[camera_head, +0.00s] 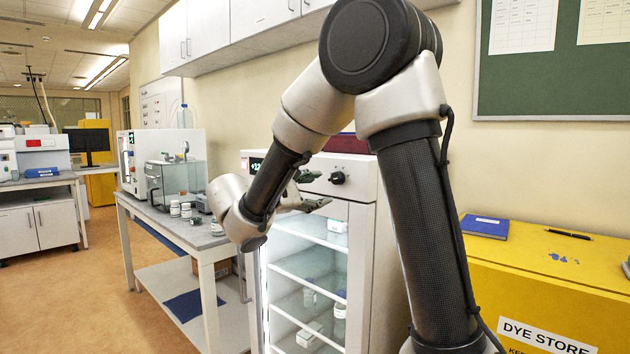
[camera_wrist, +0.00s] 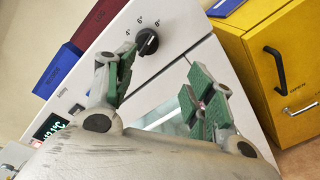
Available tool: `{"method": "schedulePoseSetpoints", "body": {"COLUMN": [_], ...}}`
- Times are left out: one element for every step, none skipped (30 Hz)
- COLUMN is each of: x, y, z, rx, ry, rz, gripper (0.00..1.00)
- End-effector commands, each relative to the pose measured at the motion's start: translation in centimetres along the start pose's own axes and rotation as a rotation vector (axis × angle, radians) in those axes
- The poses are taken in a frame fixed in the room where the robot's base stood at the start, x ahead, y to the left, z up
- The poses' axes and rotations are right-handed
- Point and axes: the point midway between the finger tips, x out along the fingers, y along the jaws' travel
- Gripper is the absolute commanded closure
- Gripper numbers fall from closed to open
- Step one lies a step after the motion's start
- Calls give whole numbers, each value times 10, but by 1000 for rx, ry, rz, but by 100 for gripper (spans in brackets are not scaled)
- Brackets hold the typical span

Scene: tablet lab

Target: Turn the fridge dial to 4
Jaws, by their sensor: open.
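The fridge dial (camera_head: 338,178) is a black round knob on the white panel above the fridge's glass door. In the wrist view the dial (camera_wrist: 147,42) has small printed marks around its upper side that look like 4, 6 and 8. A pale mark shows on the knob, but I cannot tell which number it points to. My gripper (camera_head: 314,190) is open and empty, just left of the dial in the head view. In the wrist view my gripper (camera_wrist: 162,72) has its green-padded fingers spread wide, with the dial beyond them, nearer the left finger. No contact shows.
A green lit display (camera_wrist: 52,126) is on the same panel. A yellow dye store cabinet (camera_head: 532,283) is to the right. A bench (camera_head: 185,221) with jars and instruments is to the left.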

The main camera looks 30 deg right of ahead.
Motion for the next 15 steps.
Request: {"method": "schedulePoseSetpoints", "body": {"x": [-2,-3,-3,-1,2,7,12,16,24,29,35,42,47,51,57], "y": [10,15,18,18,18,18,18,18,18,19,19,20,20,20,21], "z": [2,4,7,9,9,9,10,10,10,10,11,11,11,11,11], "rx": [16,27,41,51,56,58,57,57,57,57,56,56,56,56,56], "ry": [-10,-16,-29,-35,-35,-35,-35,-35,-36,-36,-36,-36,-36,-35,-35], "rz": [40,61,76,76,75,72,71,71,70,69,69,69,68,69,69], "gripper": [46,46,46,46,46,46,46,46,46,46,46,46,46,46,46]}}
